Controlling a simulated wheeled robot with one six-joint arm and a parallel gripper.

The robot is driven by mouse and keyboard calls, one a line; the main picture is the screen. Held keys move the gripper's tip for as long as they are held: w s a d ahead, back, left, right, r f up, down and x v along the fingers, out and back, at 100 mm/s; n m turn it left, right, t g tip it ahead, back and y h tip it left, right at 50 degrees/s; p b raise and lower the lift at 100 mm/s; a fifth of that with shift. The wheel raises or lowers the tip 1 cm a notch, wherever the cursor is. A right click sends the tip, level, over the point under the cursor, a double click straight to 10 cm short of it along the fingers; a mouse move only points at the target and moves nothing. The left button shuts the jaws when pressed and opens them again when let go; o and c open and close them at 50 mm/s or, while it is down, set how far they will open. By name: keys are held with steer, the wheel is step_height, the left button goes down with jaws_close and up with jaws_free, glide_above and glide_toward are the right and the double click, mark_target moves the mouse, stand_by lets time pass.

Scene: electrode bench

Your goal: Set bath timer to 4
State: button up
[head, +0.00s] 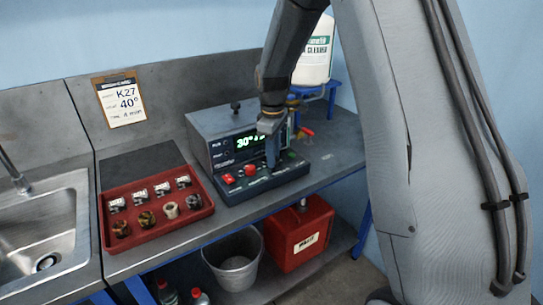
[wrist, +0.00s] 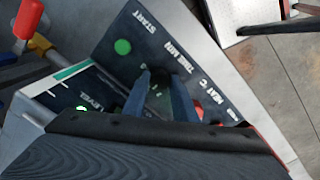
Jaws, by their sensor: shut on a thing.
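The bath unit (head: 212,137) is a grey box with a dark sloped control panel on the bench. Its green display reads about 30° on the left; the rest is partly hidden by my arm. My gripper (head: 272,160) reaches down onto the panel. In the wrist view, my gripper (wrist: 158,84) is shut on the dark time knob (wrist: 158,76), beside the label "TIME MIN". The knob's pointer and setting cannot be read. The green start button (wrist: 123,47) lies beside it. Red controls (head: 250,170) sit at the panel's left.
A card (head: 121,101) on the backboard reads K27, 40° and a time of apparently 4 min. A red tray (head: 110,241) with several small parts is left of the unit, then a sink (head: 62,228). A white cleaner bottle (head: 315,62) stands behind on a blue stand.

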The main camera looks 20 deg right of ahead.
steer(key=shift+s+f, duration=0.1)
steer(key=shift+s, duration=0.15)
steer(key=o, duration=1)
steer(key=shift+d, duration=0.1)
steer(key=shift+o, duration=0.2)
steer(key=shift+w, duration=0.1)
steer(key=shift+r, duration=0.4)
steer(key=r+b, duration=0.2)
steer(key=r, duration=0.5)
steer(key=shift+a+r, duration=0.1)
steer(key=shift+a, duration=0.1)
steer(key=s+f+m, duration=0.2)
steer(key=s+m, duration=0.1)
steer(key=s, duration=0.5)
steer(key=s+f+m, duration=0.3)
steer(key=s+m, duration=0.1)
steer(key=s, duration=0.5)
steer(key=s+f+m+t, duration=0.1)
steer(key=s+f+m, duration=0.1)
steer(key=s, duration=0.6)
steer(key=shift+s+f+m, duration=0.3)
steer(key=shift+m, duration=0.6)
